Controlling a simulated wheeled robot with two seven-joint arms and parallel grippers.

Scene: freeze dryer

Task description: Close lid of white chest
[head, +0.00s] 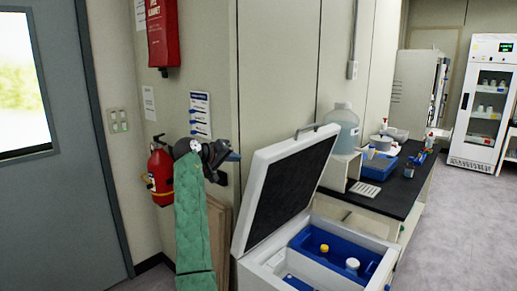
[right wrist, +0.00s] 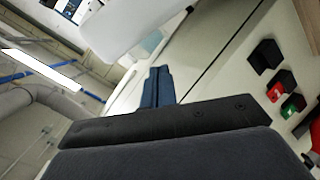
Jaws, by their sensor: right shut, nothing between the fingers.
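The white chest (head: 262,271) stands at the lower middle of the head view. Its lid (head: 254,190) is open and tilted up, dark inside face toward the right, with a grey handle (head: 316,128) on its top edge. Inside are blue bins (head: 328,271) and bottles with yellow and white caps. My right gripper (head: 234,157) is left of the lid, on its outer side, shut and empty, apparently apart from it. In the right wrist view its blue fingers (right wrist: 158,86) are together, with a white surface, likely the lid (right wrist: 130,22), above them. My left gripper is out of view.
A fire extinguisher (head: 160,172) and wall lie left of my right arm. A dark bench (head: 395,197) with a large jug (head: 342,128) and labware stands behind the chest. Open floor (head: 455,230) lies to the right.

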